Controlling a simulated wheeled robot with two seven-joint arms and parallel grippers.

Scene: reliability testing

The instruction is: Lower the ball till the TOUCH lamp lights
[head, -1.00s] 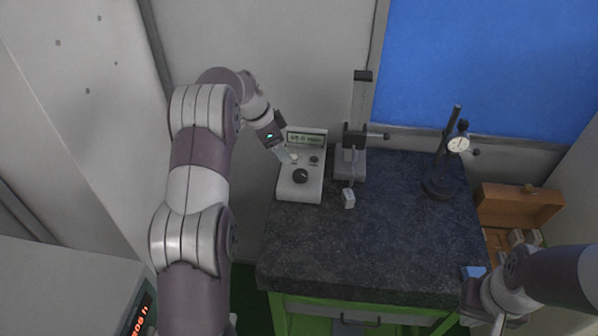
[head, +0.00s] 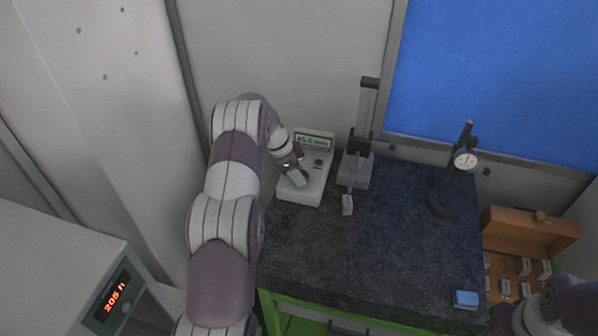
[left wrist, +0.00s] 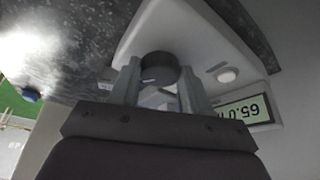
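The white console (head: 288,191) stands on the dark stone table; its display (head: 314,140) shows about 65.0 mm. In the left wrist view its dark knob (left wrist: 158,68) sits between the fingers of my left gripper (left wrist: 158,75). The fingers are apart, one on each side of the knob; I cannot tell whether they touch it. A pale round button or lamp (left wrist: 227,75) beside the knob looks unlit. A gauge stand (head: 366,110) is right of the console; its thin arm reaches down at a small grey block (head: 347,206). The ball is too small to make out. My right gripper is out of view.
A dial indicator on a dark stand (head: 442,207) is at the table's right. A blue block (head: 466,299) lies near the front right corner. An open wooden case (head: 529,229) with small blocks is beyond the right edge. The middle of the table (head: 400,240) is clear.

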